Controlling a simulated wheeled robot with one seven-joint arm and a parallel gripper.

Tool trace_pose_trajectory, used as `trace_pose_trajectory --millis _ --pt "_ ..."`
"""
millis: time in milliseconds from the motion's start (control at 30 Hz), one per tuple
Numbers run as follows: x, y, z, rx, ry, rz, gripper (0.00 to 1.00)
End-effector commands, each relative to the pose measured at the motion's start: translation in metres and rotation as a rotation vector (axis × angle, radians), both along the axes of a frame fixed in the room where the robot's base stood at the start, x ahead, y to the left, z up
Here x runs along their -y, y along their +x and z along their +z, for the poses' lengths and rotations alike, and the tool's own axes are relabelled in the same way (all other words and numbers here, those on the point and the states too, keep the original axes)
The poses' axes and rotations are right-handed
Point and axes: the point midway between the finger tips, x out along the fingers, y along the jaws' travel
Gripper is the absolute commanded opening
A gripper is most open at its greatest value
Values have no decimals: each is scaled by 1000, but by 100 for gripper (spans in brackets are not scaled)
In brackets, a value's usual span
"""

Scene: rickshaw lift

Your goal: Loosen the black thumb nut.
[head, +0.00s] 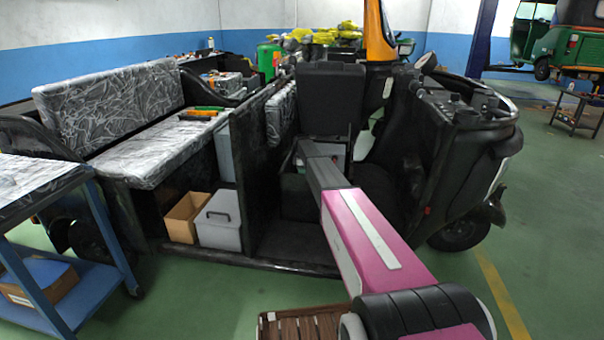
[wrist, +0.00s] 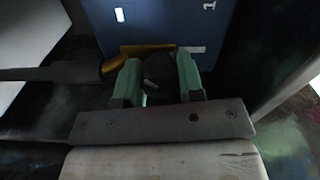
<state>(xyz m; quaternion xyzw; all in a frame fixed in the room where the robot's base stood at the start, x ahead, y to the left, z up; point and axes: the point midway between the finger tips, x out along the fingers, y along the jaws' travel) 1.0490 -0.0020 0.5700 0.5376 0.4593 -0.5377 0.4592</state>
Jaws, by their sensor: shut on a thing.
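The black thumb nut (wrist: 157,66) shows in the wrist view as a dark round shape in front of a blue panel. My gripper (wrist: 159,72) has its two green fingers on either side of the nut and is shut on it. A brass-coloured strip (wrist: 148,48) lies just behind the nut. In the head view my arm reaches into the rickshaw (head: 255,170), and the gripper and nut are hidden there.
The blue panel (wrist: 165,22) fills the back of the wrist view. A dark rod (wrist: 50,73) lies close on the left. In the head view a grey box (head: 218,222) and cardboard box (head: 186,217) stand on the rickshaw floor, and a blue trolley (head: 75,285) stands at left.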

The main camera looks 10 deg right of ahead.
Motion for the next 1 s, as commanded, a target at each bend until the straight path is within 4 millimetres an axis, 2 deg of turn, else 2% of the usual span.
trace_pose_trajectory --millis 67,100,133,167,467,633,767,1000 --pt "0 0 0 0 -1 -1 12" --pt "0 0 0 0 -1 -1 48" --pt "0 0 0 0 -1 -1 58" --pt "0 0 0 0 -1 -1 61" --pt "0 0 1 0 0 -1 61" --pt "0 0 10 0 0 -1 61" --pt "0 0 26 2 0 -1 61" --pt "0 0 71 2 0 -1 61"
